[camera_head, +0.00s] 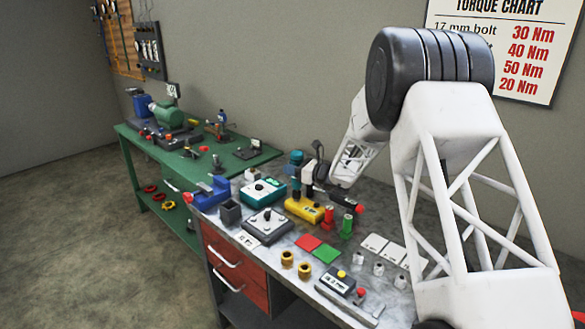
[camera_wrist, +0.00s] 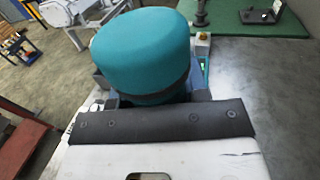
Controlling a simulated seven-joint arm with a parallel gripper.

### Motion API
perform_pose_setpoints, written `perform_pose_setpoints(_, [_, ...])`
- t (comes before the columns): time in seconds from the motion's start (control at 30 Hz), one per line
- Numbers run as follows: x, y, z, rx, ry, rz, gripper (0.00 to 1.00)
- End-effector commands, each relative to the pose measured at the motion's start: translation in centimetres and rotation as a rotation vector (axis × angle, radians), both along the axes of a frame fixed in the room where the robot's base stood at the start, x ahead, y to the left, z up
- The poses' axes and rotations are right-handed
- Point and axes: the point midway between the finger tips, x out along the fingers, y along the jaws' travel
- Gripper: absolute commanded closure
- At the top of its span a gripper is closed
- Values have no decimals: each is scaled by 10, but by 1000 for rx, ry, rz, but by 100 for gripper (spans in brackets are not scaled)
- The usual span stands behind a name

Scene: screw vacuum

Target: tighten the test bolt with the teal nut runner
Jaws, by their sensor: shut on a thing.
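The teal nut runner (camera_wrist: 140,50) fills the upper middle of the wrist view, its rounded teal cap just beyond the dark bar of my gripper (camera_wrist: 160,120). In the head view the runner's teal top (camera_head: 296,157) shows just left of my gripper (camera_head: 312,176), above the workbench near a yellow block (camera_head: 303,208). My gripper is shut on the runner. The jaws' contact and the runner's lower end are mostly hidden. I cannot pick out the test bolt; whether the runner touches anything below is unclear.
A green bench (camera_head: 235,160) stands behind. A torque chart (camera_head: 500,45) hangs on the wall.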

Motion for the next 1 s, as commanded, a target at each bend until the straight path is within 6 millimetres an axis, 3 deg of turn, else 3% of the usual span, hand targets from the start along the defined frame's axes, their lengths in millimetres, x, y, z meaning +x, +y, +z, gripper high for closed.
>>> perform_pose_setpoints(1.0, [0, 0, -8, 0, -2, 0, 100])
